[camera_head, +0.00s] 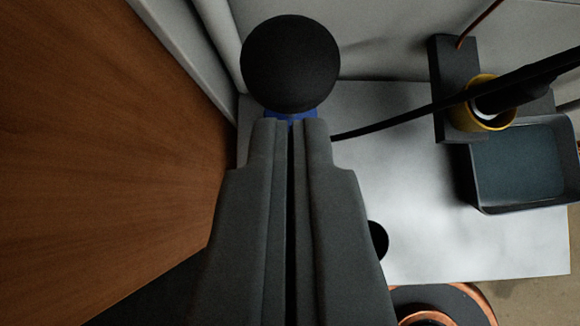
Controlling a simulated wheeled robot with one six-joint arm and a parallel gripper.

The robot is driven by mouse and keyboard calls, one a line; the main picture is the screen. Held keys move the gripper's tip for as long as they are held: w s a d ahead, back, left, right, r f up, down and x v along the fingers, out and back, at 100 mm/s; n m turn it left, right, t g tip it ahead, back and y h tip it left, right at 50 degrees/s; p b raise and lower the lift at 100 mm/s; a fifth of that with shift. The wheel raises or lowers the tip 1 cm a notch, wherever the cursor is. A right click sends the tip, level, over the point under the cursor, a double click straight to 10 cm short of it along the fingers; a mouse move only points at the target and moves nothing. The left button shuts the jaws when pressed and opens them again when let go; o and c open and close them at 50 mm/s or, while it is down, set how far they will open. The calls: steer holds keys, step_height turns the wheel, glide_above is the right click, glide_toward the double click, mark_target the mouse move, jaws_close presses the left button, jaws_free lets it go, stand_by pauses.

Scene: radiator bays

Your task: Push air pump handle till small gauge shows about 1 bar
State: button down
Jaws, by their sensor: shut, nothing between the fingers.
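My gripper (291,128) is shut and empty, its two grey fingers side by side and pointing away from the camera. A round black knob (290,64), which looks like the pump handle's top, shows just beyond the fingertips. A small blue part (291,114) shows between the knob and the fingertips, largely hidden by them. I cannot tell whether the fingertips touch the knob. A black hose (400,117) runs from near the fingertips to the upper right. No readable gauge face is in view.
A brown wooden panel (120,150) fills the left side. A pale board (430,240) lies to the right of my gripper. On it are a dark block (447,70), a yellow ring-shaped part (466,116) and a grey tray (525,165). A copper-coloured ring (480,298) shows at the bottom.

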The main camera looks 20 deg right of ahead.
steer(key=shift+v, duration=0.9)
stand_by(1.8)
step_height(320, 180, up, 6)
stand_by(0.3)
steer(key=shift+w+d, duration=0.1)
steer(key=shift+w, duration=0.05)
glide_above(293, 33)
steer(key=s, duration=0.3)
steer(key=f, duration=0.4)
steer(key=a+f, duration=0.1)
steer(key=f, duration=0.2)
steer(key=shift+w, duration=0.1)
step_height(293, 33, down, 2)
steer(key=shift+f, duration=0.95)
